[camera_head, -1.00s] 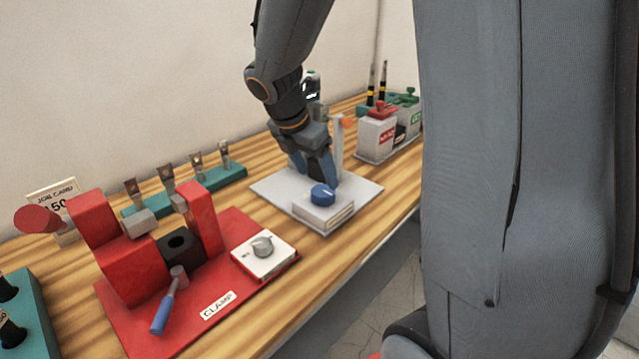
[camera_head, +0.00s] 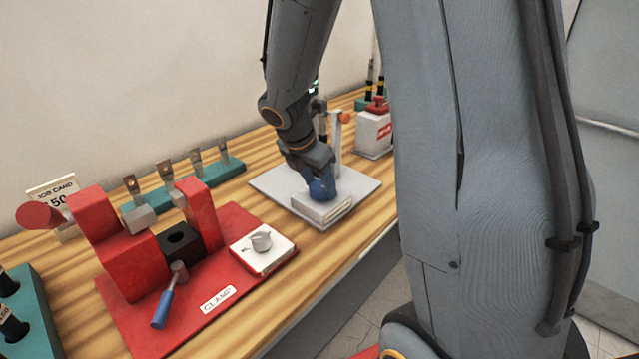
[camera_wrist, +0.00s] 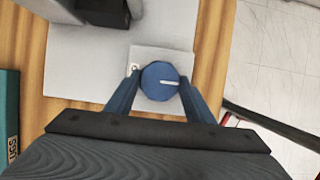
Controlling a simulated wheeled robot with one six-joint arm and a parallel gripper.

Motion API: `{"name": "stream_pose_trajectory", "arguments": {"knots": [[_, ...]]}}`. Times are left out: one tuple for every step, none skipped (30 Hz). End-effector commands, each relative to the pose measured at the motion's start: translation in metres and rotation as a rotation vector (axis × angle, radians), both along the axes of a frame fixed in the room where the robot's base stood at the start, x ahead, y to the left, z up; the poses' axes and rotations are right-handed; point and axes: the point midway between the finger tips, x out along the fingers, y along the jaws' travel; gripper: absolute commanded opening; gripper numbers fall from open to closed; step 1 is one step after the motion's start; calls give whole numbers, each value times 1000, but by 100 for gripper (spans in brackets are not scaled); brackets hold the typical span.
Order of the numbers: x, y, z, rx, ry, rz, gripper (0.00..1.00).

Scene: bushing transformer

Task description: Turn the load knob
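The blue round knob (camera_wrist: 160,81) with a white pointer line sits on a small light grey block on the grey base plate (camera_head: 268,182). In the wrist view the pointer line points to the right. My gripper (camera_wrist: 157,86) is over the knob, with one blue finger on its left and one on its right. The fingers look spread around the knob; whether they touch it is hard to tell. In the head view my gripper (camera_head: 322,182) covers most of the knob. No label reading "load" can be read here.
A red clamp fixture (camera_head: 130,250) with a grey knob (camera_head: 261,241) on a white block stands at the left. A teal rack (camera_head: 185,187) holds several upright pieces behind. A grey post (camera_head: 336,135) rises close behind my gripper. The bench's front edge is nearby.

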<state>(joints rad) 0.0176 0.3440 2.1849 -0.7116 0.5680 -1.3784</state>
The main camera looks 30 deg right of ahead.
Motion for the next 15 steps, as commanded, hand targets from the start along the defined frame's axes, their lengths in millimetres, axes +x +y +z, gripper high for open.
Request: {"name": "stream_pose_trajectory", "arguments": {"knots": [[0, 0, 0, 0, 0, 0, 29], [0, 0, 0, 0, 0, 0, 26], [0, 0, 0, 0, 0, 0, 26], [0, 0, 0, 0, 1, -1, 26], [0, 0, 0, 0, 0, -2, 26], [0, 0, 0, 0, 0, -4, 26], [0, 0, 0, 0, 1, -9, 26], [0, 0, 0, 0, 1, -13, 26], [0, 0, 1, 0, 1, -21, 26], [0, 0, 1, 0, 1, -29, 26], [0, 0, 1, 0, 0, -39, 26], [1, 0, 1, 0, -1, -54, 26], [1, 0, 1, 0, 1, -66, 26], [1, 0, 1, 0, 0, -82, 26], [1, 0, 1, -2, 2, -105, 26]]}}
